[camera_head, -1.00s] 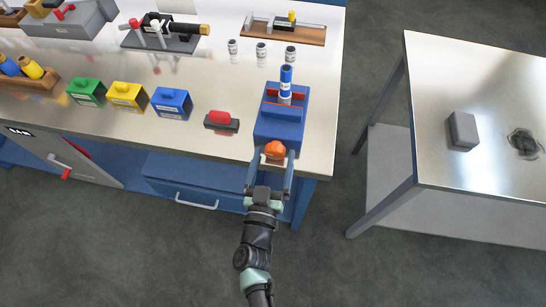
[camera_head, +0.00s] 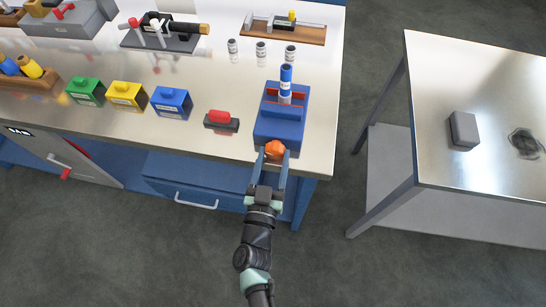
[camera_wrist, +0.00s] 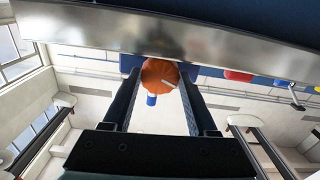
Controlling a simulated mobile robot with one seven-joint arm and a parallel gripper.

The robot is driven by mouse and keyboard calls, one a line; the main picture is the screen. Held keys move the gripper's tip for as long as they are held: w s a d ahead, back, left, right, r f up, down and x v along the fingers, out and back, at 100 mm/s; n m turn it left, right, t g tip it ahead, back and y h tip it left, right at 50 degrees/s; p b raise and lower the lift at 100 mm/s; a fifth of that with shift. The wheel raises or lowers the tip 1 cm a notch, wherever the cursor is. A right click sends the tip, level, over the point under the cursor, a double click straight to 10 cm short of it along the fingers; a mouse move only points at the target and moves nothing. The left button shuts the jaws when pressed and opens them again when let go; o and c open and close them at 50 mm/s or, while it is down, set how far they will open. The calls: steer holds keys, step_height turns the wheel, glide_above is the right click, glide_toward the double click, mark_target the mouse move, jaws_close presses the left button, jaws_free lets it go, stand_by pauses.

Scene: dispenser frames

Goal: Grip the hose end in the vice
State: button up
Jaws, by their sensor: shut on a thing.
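The blue vice (camera_head: 279,126) stands at the front right corner of the workbench, with red jaw faces. The hose end (camera_head: 286,78), blue with a white band, stands upright between the jaws. Its lower part is hidden, and I cannot tell how tightly the jaws hold it. The vice's orange knob (camera_head: 274,149) faces the bench's front edge. My gripper (camera_head: 273,156) is shut on this knob from the front. In the wrist view the orange knob (camera_wrist: 160,73) sits between the two fingers (camera_wrist: 160,88), with a pale mark on it.
A red-topped dark block (camera_head: 221,120) lies left of the vice. Blue, yellow and green boxes (camera_head: 127,95) stand further left. Several small labelled cylinders (camera_head: 261,53) stand behind. A separate metal table (camera_head: 480,110) is at the right, beyond a floor gap.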

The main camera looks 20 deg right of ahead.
steer(key=m+b, duration=0.1)
steer(key=m, duration=0.5)
stand_by(0.6)
steer(key=o, duration=1.4)
steer(key=b+v, duration=0.1)
steer(key=v, duration=1.2)
steer(key=shift+b, duration=0.35)
steer(key=shift+c, duration=0.2)
